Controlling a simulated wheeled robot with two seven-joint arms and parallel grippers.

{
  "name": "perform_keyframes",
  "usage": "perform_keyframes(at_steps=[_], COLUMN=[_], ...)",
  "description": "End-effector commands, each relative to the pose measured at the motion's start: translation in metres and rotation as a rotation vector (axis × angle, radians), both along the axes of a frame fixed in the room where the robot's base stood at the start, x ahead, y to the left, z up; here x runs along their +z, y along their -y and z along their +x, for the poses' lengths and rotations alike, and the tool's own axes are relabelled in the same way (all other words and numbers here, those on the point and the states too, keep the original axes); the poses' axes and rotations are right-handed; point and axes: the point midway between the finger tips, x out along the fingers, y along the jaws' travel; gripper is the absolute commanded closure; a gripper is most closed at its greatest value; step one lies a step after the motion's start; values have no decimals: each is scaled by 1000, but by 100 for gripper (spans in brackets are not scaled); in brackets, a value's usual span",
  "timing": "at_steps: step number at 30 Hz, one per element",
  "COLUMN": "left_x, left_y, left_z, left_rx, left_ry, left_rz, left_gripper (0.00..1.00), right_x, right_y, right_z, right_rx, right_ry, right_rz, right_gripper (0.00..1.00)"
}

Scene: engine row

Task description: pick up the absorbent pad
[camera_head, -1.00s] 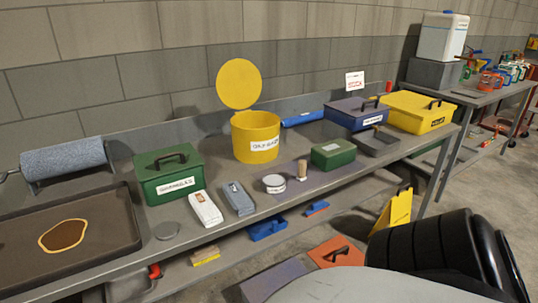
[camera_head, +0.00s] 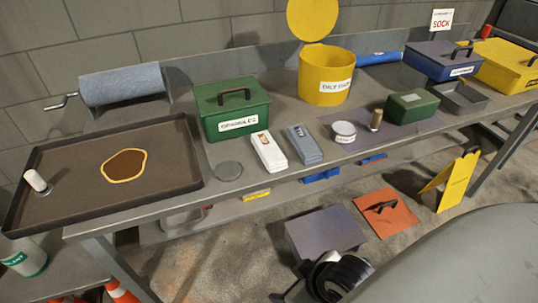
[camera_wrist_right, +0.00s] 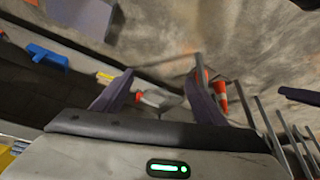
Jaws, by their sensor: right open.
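No thing here is plainly marked as the absorbent pad. A flat blue-grey pack (camera_head: 304,145) lies near the bench's front edge, beside a white pack (camera_head: 269,151). A blue-grey roll (camera_head: 123,85) with a crank stands at the back left. A green lidded box (camera_head: 232,110) has a label that I cannot read surely. My right gripper (camera_head: 288,283) is low at the bottom of the head view, below and in front of the bench. In the right wrist view, its fingers (camera_wrist_right: 160,82) are apart with nothing between them. My left gripper is not in view.
A dark tray (camera_head: 70,207) holding a brown patch fills the bench's left end. A yellow bin (camera_head: 325,80), a round tin (camera_head: 343,132) and a small green box (camera_head: 412,107) stand further right. A yellow floor sign (camera_head: 457,182) and an orange plate (camera_head: 386,214) are below.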

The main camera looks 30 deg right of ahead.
Motion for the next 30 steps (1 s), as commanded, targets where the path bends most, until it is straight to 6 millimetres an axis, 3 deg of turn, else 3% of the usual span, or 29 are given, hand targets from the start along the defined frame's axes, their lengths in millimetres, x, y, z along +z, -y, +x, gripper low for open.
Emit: perform_keyframes(at_steps=[2, 9, 15, 21, 24, 30], left_x=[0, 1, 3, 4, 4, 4], left_y=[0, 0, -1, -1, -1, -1], left_z=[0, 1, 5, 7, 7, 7], left_rx=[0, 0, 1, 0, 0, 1], left_ry=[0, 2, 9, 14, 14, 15], left_rz=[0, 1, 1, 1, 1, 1], left_gripper=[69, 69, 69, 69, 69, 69], right_x=[21, 61, 96, 131, 136, 125], right_y=[17, 77, 109, 129, 133, 138], right_z=[10, 90, 147, 187, 202, 230], right_rx=[-41, -234, -309, -333, -335, -335], right_ry=[14, 285, 521, 706, 741, 744], right_rz=[-32, -76, -51, -8, 5, 6], right_gripper=[34, 34, 34, 34, 34, 34])
